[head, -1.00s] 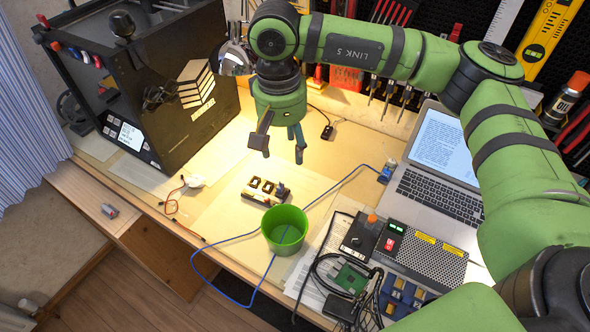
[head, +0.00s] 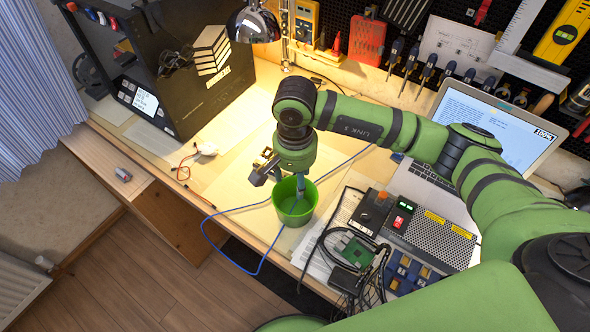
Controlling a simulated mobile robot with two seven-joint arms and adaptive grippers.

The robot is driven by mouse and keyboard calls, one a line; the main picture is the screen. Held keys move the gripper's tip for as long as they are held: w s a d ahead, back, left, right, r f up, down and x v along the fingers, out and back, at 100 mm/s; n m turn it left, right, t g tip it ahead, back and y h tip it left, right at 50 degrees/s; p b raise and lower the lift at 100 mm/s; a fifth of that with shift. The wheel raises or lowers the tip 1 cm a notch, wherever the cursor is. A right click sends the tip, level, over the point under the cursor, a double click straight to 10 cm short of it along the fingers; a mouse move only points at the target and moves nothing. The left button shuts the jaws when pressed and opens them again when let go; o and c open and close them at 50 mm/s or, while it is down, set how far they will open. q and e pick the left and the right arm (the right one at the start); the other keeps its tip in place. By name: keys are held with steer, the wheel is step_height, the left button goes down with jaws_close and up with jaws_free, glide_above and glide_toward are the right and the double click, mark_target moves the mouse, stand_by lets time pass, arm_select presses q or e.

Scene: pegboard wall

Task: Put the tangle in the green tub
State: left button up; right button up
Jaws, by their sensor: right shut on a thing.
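The green tub (head: 295,214) stands upright on the bench near its front edge. My right gripper (head: 280,184) is at the tub's far left rim. One finger shows inside the tub and a darker finger part lies outside on the left. It is shut on the tub's rim as far as I can see, though the contact is partly hidden. Black cables (head: 322,250) lie tangled right of the tub, around a green circuit board; I cannot tell whether they are the tangle. My left gripper is out of view.
A blue cable (head: 212,232) runs past the tub and over the bench edge. A small yellow-and-black item (head: 264,157) is partly hidden behind my gripper. A power supply (head: 430,229) and a laptop (head: 497,125) stand to the right. A black printer-like machine (head: 190,75) is at left.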

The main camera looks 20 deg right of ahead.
steer(key=shift+f+b, duration=1.5)
steer(key=shift+f, duration=2)
steer(key=o, duration=0.8)
steer(key=shift+r+p, duration=1.55)
steer(key=shift+r, duration=2)
